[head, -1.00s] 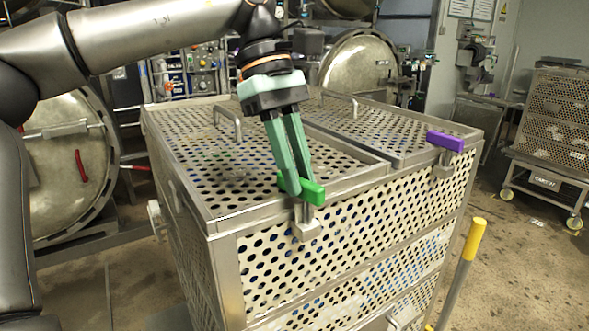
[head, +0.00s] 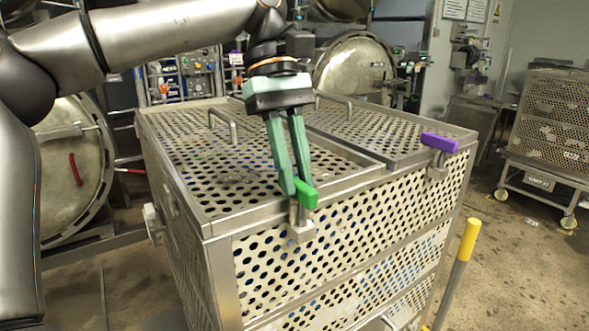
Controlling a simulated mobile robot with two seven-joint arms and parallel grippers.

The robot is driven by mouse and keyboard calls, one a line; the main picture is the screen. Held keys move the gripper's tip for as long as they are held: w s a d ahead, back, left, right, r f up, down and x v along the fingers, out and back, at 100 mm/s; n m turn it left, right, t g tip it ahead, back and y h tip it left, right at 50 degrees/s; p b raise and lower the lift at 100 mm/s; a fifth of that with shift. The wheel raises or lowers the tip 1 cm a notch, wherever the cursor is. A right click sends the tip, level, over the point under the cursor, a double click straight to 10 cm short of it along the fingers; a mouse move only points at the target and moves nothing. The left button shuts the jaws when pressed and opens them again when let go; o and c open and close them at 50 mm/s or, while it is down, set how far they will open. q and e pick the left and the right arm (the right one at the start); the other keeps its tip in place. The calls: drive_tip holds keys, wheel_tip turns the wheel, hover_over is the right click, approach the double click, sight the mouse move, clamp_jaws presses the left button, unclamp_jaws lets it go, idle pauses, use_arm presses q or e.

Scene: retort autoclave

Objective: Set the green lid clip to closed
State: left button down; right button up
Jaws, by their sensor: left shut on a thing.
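The green lid clip (head: 306,196) sits at the front upper edge of the perforated metal basket, above a small metal bracket (head: 300,232). Its handle points toward the front right. My left gripper (head: 296,186) reaches down from above with its green fingers shut on the clip. The fingers hide the clip's rear part. The perforated lid (head: 190,150) lies flat on the basket. My right gripper is not in view.
A purple clip (head: 439,142) is on the same front edge, farther right. Bar handles (head: 222,124) stand up from the lid. A yellow-topped post (head: 472,238) stands at the right front. A wheeled perforated cart (head: 545,150) is at the far right.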

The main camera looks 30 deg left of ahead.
use_arm(q)
drive_tip(key=c, duration=0.8)
unclamp_jaws()
drive_tip(key=shift+v, duration=3.75)
